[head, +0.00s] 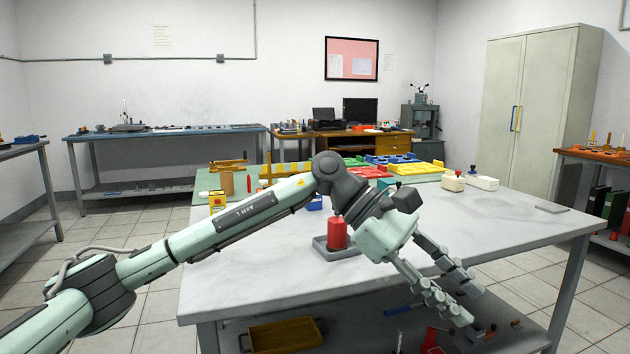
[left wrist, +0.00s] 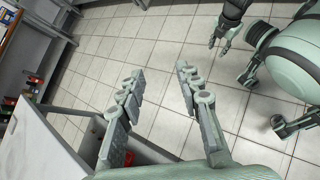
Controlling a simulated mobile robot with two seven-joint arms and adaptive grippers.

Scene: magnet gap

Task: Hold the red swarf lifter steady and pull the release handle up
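A red cylinder (head: 337,234), which looks like the red swarf lifter, stands upright in a shallow grey tray (head: 321,247) on the table. My left forearm and wrist pass beside it, and I cannot make out a release handle on it. My left gripper (head: 466,303) is to the right of the cylinder, past the table's front edge in the picture, with fingers apart and nothing between them. In the left wrist view the same gripper (left wrist: 160,73) points over the floor tiles. My right gripper (left wrist: 219,42) shows small and dark there, its fingers apart and empty.
The grey table (head: 255,283) has clear space left of the tray and at the right. Yellow, green, red and blue trays (head: 395,168) fill its back. White-bodied items (head: 482,182) stand at the back right. A lower shelf holds a yellow-brown tray (head: 285,334) and loose parts.

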